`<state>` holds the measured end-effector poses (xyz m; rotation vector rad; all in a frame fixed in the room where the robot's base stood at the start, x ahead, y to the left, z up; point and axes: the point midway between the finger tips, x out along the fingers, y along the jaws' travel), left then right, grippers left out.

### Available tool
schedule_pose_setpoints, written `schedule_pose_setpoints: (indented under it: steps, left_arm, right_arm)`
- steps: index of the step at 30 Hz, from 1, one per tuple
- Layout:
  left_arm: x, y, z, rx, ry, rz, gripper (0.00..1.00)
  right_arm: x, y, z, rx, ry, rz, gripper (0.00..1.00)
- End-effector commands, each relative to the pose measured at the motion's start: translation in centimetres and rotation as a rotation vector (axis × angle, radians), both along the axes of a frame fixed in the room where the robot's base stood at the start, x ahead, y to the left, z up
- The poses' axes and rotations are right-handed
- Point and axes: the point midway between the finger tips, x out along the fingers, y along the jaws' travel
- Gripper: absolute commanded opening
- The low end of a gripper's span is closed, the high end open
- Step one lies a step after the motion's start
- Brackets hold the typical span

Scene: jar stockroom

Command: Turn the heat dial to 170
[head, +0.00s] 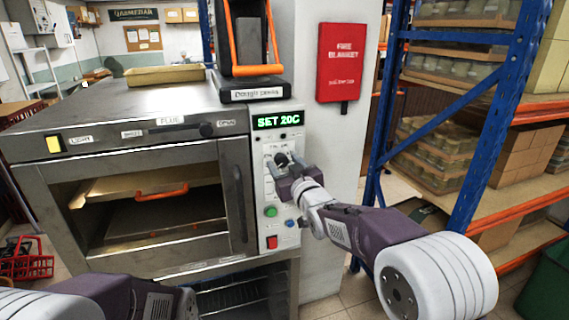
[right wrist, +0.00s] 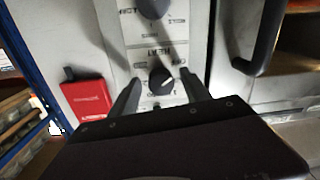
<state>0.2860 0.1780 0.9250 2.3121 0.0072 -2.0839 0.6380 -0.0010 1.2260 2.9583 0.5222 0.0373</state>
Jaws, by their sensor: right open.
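The oven's control panel (head: 262,200) stands right of its door, with a lit green display (head: 277,120) reading "SET 20C". My right gripper (head: 283,162) is open in front of the upper panel, covering part of it in the head view. In the right wrist view a dark dial (right wrist: 161,82) with a pale pointer mark lies between the open fingers, near a label that seems to read HEAT. The fingers appear apart from the dial; I cannot tell how deep they reach. Of my left arm only links show at the lower left; its gripper is out of view.
A second dark knob (right wrist: 152,8) is at the top of the wrist view. A green button (head: 270,211) and a red switch (head: 272,242) sit lower on the panel. The door handle (head: 239,203) is left of the panel. A red fire blanket (head: 341,62) and blue shelving (head: 487,100) are right.

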Motion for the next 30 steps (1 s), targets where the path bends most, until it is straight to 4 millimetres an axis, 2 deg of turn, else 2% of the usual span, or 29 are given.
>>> schedule_pose_setpoints:
  steps: [1,2,6,7,8,19,30]
  left_arm:
    - [0.0,0.0,0.0,0.000,0.000,0.000,0.00]
    - [0.0,0.0,0.0,0.000,0.000,0.000,0.00]
    - [0.0,0.0,0.0,0.000,0.000,0.000,0.00]
    - [0.0,0.0,0.0,0.000,0.000,0.000,0.00]
    - [0.0,0.0,0.0,0.000,0.000,0.000,0.00]
    - [0.0,0.0,-0.6,0.000,0.000,0.000,0.00]
    - [0.0,0.0,-2.3,0.000,0.000,0.000,0.00]
  right_arm:
    - [0.0,0.0,0.0,0.000,0.000,0.000,0.56]
    - [0.0,0.0,0.0,0.000,0.000,0.000,0.50]
    - [0.0,0.0,0.0,0.000,0.000,0.000,0.11]
    - [0.0,0.0,0.0,0.000,0.000,0.000,0.03]
    - [0.0,0.0,0.0,0.000,0.000,0.000,0.00]
    - [-0.1,0.0,-0.1,0.065,0.020,0.000,0.00]
    - [-0.1,0.1,-0.2,0.353,0.113,0.001,0.00]
